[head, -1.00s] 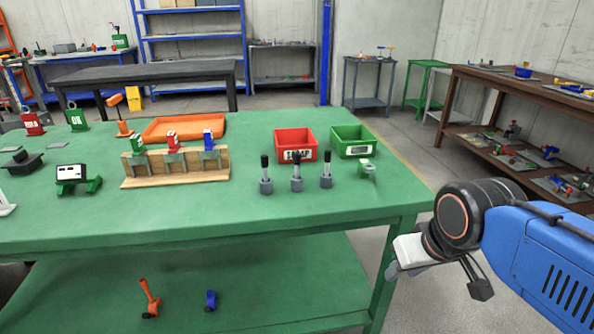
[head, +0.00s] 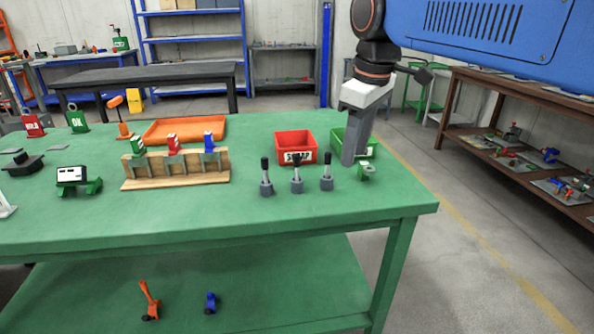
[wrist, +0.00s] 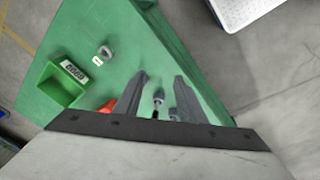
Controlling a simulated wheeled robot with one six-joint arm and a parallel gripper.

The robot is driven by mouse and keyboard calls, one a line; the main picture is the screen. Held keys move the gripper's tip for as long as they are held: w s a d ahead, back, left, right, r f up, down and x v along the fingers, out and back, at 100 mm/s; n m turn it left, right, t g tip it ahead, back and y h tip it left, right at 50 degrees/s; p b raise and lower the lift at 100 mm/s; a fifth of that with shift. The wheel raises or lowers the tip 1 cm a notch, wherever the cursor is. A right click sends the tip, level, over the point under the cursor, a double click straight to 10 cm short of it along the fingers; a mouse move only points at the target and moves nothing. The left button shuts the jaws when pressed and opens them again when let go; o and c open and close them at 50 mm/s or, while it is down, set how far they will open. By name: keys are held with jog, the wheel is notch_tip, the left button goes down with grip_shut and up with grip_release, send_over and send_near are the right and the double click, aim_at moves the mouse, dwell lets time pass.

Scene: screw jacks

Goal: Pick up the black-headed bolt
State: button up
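Several grey cylindrical pieces with black heads stand upright in a row on the green table: a left bolt (head: 266,178), a middle bolt (head: 297,176) and a right bolt (head: 327,172). My gripper (head: 350,160) points down just right of the right bolt, in front of the green bin, and looks apart from the bolts. In the wrist view my gripper (wrist: 160,82) is open and empty, with a gap between its fingers. A bolt (wrist: 158,98) shows in that gap; another is partly hidden near the right finger.
The red scrap bin (head: 295,147) stands behind the bolts. The green bin (head: 340,138) is partly hidden by my gripper. A small green-and-grey part (head: 367,171) sits close right of my gripper. A wooden rack (head: 175,170) stands to the left. The table front is clear.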

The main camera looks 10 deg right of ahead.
jog(key=w+a+r+n+g, duration=0.2)
jog(key=w+a+r+n, duration=0.5)
jog(key=w+a+r, duration=0.35)
send_over(297, 158)
jog(key=f, duration=1.2)
jog(key=shift+w+d+f, duration=0.15)
jog(key=shift+w+d, duration=0.05)
jog(key=shift+w, duration=0.05)
jog(key=shift+w+a+f, duration=0.1)
jog(key=shift+f, duration=1.35)
jog(key=shift+w+f, duration=0.1)
jog(key=shift+f, duration=1.3)
grip_shut()
